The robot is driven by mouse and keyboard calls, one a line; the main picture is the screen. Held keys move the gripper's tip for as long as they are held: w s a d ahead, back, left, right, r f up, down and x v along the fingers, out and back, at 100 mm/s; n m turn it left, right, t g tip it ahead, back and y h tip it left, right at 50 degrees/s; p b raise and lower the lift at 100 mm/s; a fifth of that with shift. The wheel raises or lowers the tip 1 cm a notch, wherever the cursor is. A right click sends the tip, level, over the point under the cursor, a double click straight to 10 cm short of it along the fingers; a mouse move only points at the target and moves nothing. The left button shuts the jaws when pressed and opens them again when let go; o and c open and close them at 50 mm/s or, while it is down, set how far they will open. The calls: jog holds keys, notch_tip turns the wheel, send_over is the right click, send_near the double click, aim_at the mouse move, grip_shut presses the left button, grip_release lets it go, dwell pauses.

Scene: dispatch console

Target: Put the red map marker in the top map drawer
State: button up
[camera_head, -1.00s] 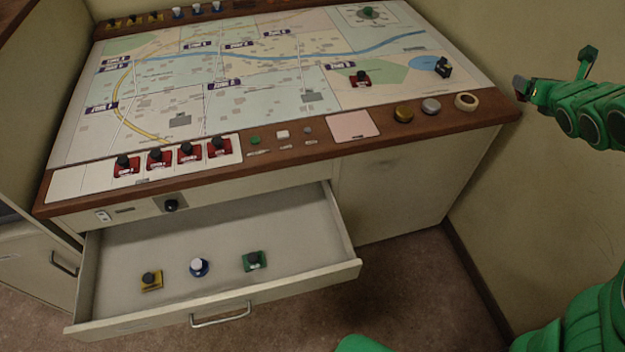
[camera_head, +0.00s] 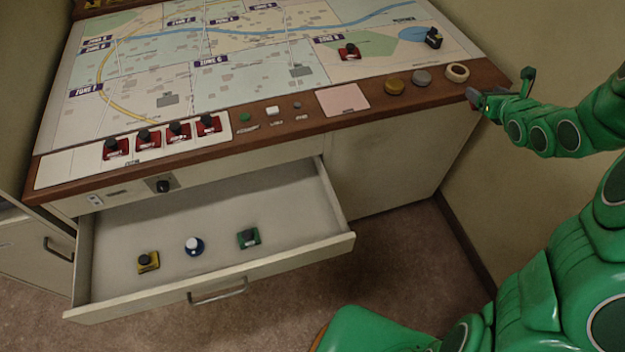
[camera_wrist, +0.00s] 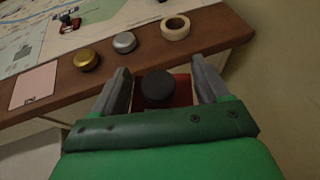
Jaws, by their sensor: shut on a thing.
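My gripper (camera_head: 479,98) is at the right front corner of the console, at its edge. In the wrist view my gripper (camera_wrist: 162,85) is shut on a red map marker with a round black knob (camera_wrist: 158,88); its red base shows between the fingers. The top map drawer (camera_head: 270,268) is pulled out below the console front, to the left of my gripper. Inside it a yellow marker (camera_head: 148,261), a blue marker with a white knob (camera_head: 194,246) and a green marker (camera_head: 248,237) stand apart, with bare floor behind them.
Several red markers (camera_head: 179,132) stand in a row on a pale strip at the console's front edge. Another red marker (camera_head: 349,52) and a black one (camera_head: 433,38) stand on the map. A gold knob, a silver knob and a tape roll (camera_head: 457,72) sit near my gripper.

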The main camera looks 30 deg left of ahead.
jog(key=s+a+f+n+g+y, duration=0.2)
jog(key=a+f+n+y, duration=0.1)
jog(key=a+f, duration=0.55)
jog(key=n+g+y, duration=0.4)
jog(key=n+g, duration=0.6)
jog(key=g, duration=0.1)
send_over(267, 208)
notch_tip(267, 208, down, 19)
jog(key=shift+f, duration=4.1)
jog(key=shift+f, duration=0.15)
jog(key=o, duration=1.1)
